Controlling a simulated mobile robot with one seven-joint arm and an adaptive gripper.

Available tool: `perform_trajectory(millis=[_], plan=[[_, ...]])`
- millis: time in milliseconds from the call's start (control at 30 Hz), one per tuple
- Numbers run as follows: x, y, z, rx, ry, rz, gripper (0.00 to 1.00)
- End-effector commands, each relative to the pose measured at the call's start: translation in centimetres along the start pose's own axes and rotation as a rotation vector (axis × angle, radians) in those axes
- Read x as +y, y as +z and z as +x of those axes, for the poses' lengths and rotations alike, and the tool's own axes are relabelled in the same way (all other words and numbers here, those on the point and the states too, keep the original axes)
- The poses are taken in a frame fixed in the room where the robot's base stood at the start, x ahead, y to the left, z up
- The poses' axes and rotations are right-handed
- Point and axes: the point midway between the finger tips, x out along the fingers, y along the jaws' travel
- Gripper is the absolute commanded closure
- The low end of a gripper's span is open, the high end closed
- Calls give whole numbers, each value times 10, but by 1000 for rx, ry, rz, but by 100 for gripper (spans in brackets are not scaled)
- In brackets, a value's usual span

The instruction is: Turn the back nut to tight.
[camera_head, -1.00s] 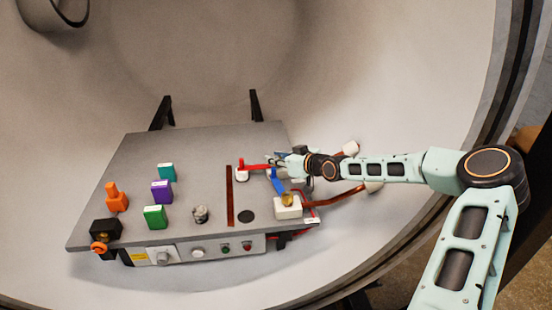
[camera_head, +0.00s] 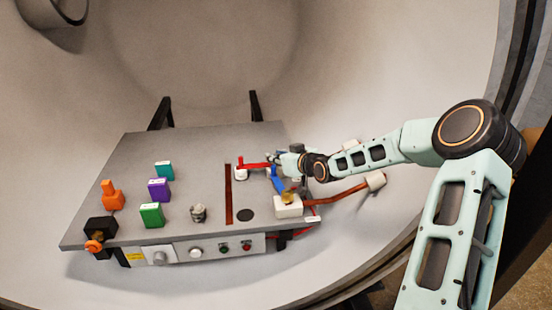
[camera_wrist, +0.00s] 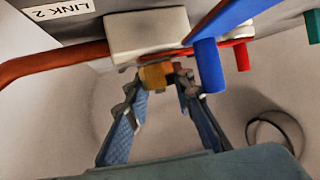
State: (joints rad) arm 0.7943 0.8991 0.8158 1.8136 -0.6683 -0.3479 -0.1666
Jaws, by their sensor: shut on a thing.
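The back nut is a small brass piece (camera_wrist: 153,75) in the wrist view, against a white block (camera_wrist: 147,32). My gripper (camera_wrist: 163,88) has a blue-grey finger on either side of the nut and is shut on it. In the head view my gripper (camera_head: 277,160) is at the back right of the grey table, and it hides the back nut there. A blue handle (camera_head: 277,181) and a red handle (camera_head: 254,165) lie close to it. Whether the nut is tight cannot be told.
The front white block (camera_head: 288,208) with a brass nut (camera_head: 288,197) and a copper pipe (camera_head: 345,194) sits just in front of my gripper. Coloured blocks, including a green one (camera_head: 152,216), stand on the table's left. The curved chamber wall surrounds the table.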

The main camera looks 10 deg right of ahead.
Motion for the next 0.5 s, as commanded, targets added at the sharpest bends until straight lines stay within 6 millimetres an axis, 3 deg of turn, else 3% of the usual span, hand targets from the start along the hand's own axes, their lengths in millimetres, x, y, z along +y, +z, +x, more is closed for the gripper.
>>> perform_trajectory(millis=[200,233,300,500], plan=[[-4,5,0,-10,-7,2,100],[-4,5,0,-10,-7,2,77],[-4,4,0,-9,-7,2,70],[-2,2,0,-4,-4,1,70]])
